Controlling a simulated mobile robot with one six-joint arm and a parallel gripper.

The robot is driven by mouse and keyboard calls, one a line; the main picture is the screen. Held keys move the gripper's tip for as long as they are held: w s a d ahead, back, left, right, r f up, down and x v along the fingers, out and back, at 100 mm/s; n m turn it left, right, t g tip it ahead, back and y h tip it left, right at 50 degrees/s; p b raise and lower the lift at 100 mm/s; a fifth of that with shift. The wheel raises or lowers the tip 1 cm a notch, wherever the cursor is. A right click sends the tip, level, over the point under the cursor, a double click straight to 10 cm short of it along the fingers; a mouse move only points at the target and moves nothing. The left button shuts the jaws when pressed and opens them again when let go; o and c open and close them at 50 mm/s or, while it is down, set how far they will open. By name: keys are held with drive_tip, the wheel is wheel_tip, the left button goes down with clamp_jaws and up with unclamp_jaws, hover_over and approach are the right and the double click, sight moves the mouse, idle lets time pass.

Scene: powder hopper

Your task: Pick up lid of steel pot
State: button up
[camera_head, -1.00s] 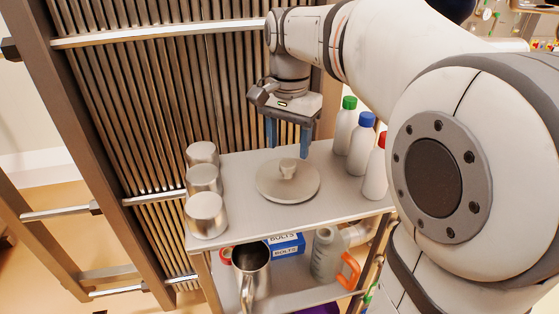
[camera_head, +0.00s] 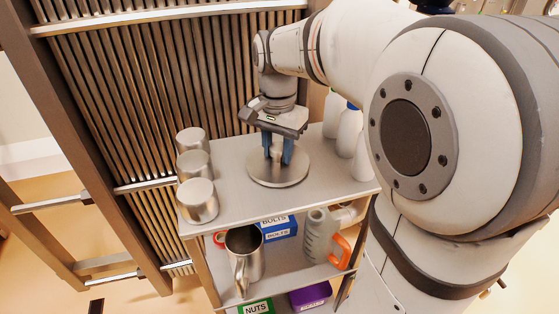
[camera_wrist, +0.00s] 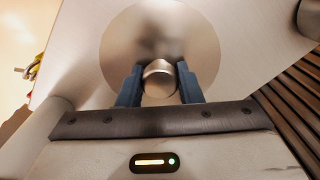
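The lid (camera_head: 290,177) is a round, flat steel disc with a knob on top. It lies on the grey top shelf. My gripper (camera_head: 276,161) points down at it, with one blue finger on each side of the knob. In the wrist view, the knob (camera_wrist: 159,80) fills the gap between the fingers of my gripper (camera_wrist: 160,85), which look shut on it. The lid (camera_wrist: 120,52) spreads out beyond the fingertips and appears to rest flat on the shelf. The steel pot (camera_head: 245,254) is probably the open metal vessel with a handle on the lower shelf.
Several steel cans (camera_head: 198,200) line the left edge of the top shelf (camera_head: 240,205). White bottles (camera_head: 348,133) stand at its right, partly behind my arm. The lower shelf holds a blue bin (camera_head: 281,228) and a grey jug (camera_head: 318,238) with an orange handle. A slatted panel (camera_head: 110,120) rises behind.

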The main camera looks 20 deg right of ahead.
clamp_jaws()
drive_tip(key=shift+r, duration=0.15)
